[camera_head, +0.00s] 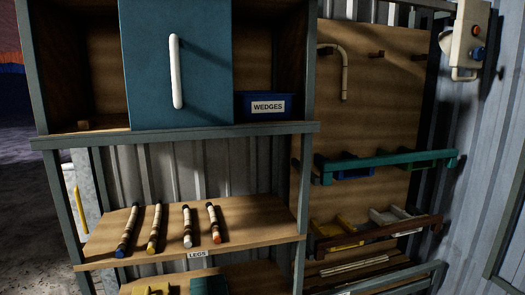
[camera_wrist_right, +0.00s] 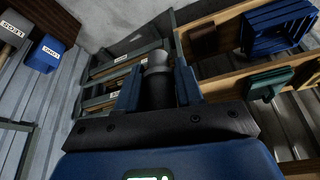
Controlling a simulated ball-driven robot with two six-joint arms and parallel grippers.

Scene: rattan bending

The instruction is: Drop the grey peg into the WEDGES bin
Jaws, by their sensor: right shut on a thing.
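The blue WEDGES bin (camera_head: 245,106) stands on the upper shelf of the rack in the head view, to the right of a teal panel with a white handle. Its front label faces me, and its inside is hidden from this angle. In the right wrist view my right gripper (camera_wrist_right: 158,88) is shut on the grey peg (camera_wrist_right: 157,62). The peg's pale rounded end stands out beyond the fingertips, and its darker lower part is between the fingers. Neither gripper shows in the head view, so my left gripper is out of sight.
The teal panel (camera_head: 150,60) covers the middle of the upper shelf (camera_head: 100,131). Several banded legs (camera_head: 188,225) lie on the shelf below. A pegboard (camera_head: 385,100) with a cane hook and a teal rail (camera_head: 390,161) is at right. The wrist view shows a blue bin (camera_wrist_right: 40,62) at left.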

